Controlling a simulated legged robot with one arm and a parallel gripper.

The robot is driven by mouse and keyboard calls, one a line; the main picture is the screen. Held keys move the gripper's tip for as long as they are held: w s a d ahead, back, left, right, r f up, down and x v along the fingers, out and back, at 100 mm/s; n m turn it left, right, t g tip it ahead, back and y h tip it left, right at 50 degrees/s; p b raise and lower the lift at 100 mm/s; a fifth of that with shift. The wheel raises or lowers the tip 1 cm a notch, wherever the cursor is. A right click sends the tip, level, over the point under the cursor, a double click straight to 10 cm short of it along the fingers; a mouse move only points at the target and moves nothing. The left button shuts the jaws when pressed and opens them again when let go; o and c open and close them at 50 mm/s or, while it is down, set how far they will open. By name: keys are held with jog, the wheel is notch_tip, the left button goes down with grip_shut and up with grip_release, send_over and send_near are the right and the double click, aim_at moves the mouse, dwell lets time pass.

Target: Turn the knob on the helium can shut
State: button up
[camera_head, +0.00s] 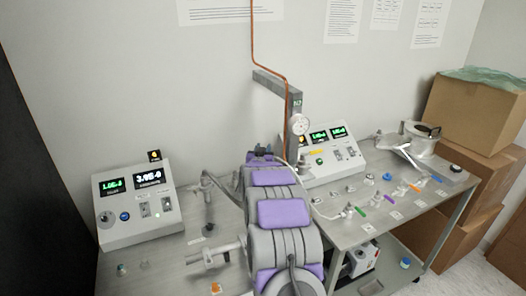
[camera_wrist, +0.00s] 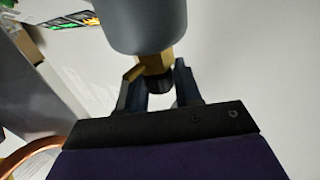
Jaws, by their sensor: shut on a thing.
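In the wrist view the helium can (camera_wrist: 143,22) is a grey rounded cylinder at the top, with a brass valve (camera_wrist: 153,64) on its near end. A small dark knob (camera_wrist: 158,84) sits at the valve, between the two dark fingers of my gripper (camera_wrist: 156,76). The fingers are shut on the knob, one on each side. The knob's turned position cannot be read. In the head view my gripper (camera_head: 262,154) is at the far end of my purple and grey arm, near the back wall. I cannot make out the can or knob there.
A metal bench (camera_head: 345,235) runs along the wall with small fittings on it. Control boxes stand at left (camera_head: 138,204) and right (camera_head: 335,158). A post with a round gauge (camera_head: 300,124) and a copper tube (camera_head: 286,100) rise near my gripper. Cardboard boxes (camera_head: 473,110) stand at right.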

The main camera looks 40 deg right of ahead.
jog(key=o, duration=0.9)
jog(key=p+v, duration=0.3)
jog(key=v, duration=1.4)
jog(key=shift+a, duration=0.15)
